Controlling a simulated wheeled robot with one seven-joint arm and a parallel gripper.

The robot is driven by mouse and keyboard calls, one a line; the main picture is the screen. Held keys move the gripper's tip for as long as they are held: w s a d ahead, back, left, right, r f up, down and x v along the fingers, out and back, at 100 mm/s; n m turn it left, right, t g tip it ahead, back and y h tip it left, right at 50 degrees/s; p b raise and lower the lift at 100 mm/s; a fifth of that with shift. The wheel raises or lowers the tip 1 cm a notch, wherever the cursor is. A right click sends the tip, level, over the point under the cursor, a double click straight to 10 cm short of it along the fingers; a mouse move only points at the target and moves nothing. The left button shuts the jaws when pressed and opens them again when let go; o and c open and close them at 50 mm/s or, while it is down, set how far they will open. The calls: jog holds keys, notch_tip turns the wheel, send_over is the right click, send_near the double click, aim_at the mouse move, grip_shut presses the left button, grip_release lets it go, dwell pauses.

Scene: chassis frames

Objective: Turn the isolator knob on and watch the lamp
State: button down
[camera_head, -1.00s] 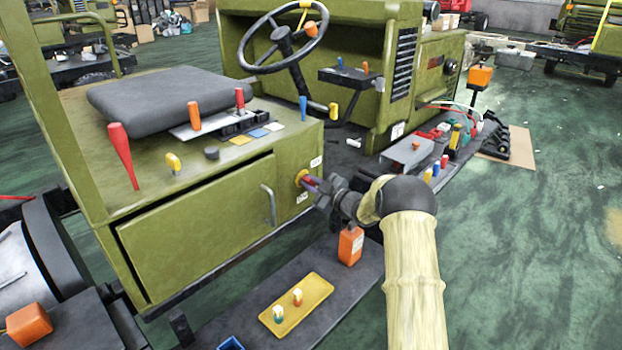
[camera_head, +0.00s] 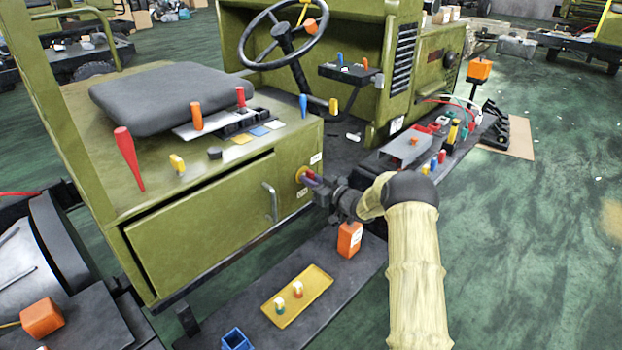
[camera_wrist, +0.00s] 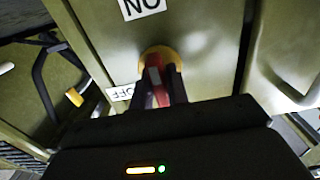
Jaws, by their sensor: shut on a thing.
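The isolator knob (camera_head: 312,178) has a red handle on a round yellow plate, on the side of the green seat box. It also shows in the wrist view (camera_wrist: 153,85), between the two dark fingers. My gripper (camera_head: 316,182) is shut on the handle, and its fingers (camera_wrist: 161,92) hide part of it. An ON label (camera_head: 316,158) is above the knob and an OFF label (camera_head: 303,191) is below it. In the wrist view, the ON label (camera_wrist: 140,8) reads upside down and the OFF label (camera_wrist: 120,94) is at the left. I cannot tell which thing is the lamp.
A grey cabinet handle (camera_head: 270,202) stands out left of the knob. An orange box (camera_head: 349,240) is just below my wrist. A yellow tray (camera_head: 277,318) with two small pieces lies on the dark platform. Green floor is open at the right.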

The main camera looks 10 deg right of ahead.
jog(key=shift+f, duration=0.2)
jog(key=c, duration=1.4)
grip_release()
jog(key=shift+r, duration=0.1)
jog(key=b+v, duration=0.1)
jog(key=v, duration=1.6)
jog(key=shift+s+d, duration=0.15)
jog(key=shift+d, duration=0.05)
jog(key=shift+a, duration=0.1)
